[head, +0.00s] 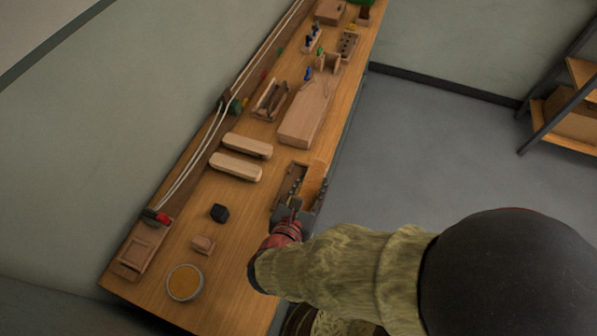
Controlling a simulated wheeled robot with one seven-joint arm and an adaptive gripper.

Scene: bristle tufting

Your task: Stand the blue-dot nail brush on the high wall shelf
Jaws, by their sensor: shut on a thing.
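My gripper (297,199) is low over the front edge of the workbench, its fingers pointing away along the bench. It is shut on a small brown wooden piece, mostly hidden by the fingers. I see no blue dot on it, and I cannot tell whether it is the nail brush. Two pale rounded wooden blocks (236,166) lie to the left of my gripper; no blue dot shows on them. I cannot make out a high wall shelf in this view.
The workbench (232,284) runs along the wall. A long wooden block (305,112) lies beyond my gripper. A rack (578,72) stands at right; the floor between is clear.

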